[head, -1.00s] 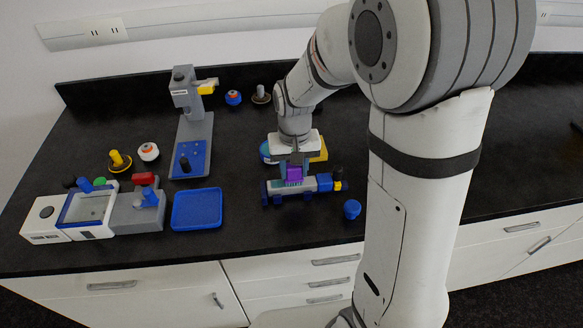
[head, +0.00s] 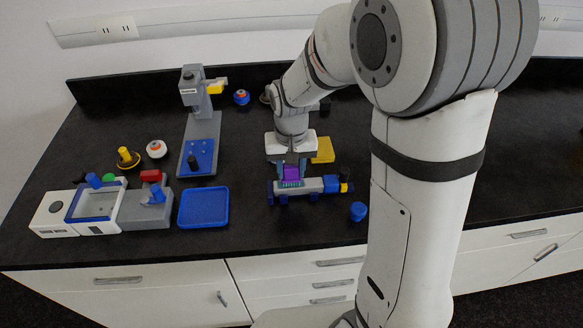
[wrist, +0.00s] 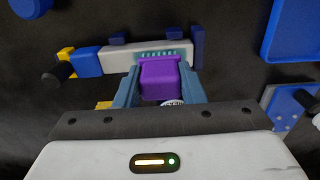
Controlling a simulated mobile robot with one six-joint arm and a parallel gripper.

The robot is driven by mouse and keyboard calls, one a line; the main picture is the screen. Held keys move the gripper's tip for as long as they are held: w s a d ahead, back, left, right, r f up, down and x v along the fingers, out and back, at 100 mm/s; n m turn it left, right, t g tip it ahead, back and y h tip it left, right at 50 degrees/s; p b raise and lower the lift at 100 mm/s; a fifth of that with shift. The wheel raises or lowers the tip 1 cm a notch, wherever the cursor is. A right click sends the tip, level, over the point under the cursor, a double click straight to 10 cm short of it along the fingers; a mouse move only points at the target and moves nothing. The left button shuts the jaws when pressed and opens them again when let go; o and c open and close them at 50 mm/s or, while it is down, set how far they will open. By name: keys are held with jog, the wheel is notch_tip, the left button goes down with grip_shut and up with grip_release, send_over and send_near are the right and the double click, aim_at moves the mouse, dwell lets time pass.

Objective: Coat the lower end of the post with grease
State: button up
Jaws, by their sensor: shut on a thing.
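My gripper (head: 291,177) points down with its blue-grey fingers shut on a purple block-like piece (head: 291,172). In the wrist view the purple piece (wrist: 160,78) sits between the fingertips (wrist: 158,82). It is over or beside the near edge of a long grey body (head: 307,186) with a lettered teal patch; I cannot tell whether they touch. This body (wrist: 118,58) has a blue block, a yellow band and a black knob at one end. I cannot tell which piece is the post, and I see no grease. A round lettered thing (wrist: 172,104) is mostly hidden by my gripper.
A yellow block (head: 323,149) lies behind the grey body, a blue cap (head: 358,211) at its front right. An empty blue tray (head: 203,207) stands to the left. A grey stand (head: 201,130) and a white-grey device (head: 102,208) are farther left. My arm hides the right.

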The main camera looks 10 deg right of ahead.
jog(key=shift+r+p, duration=1.7)
jog(key=shift+r, duration=1)
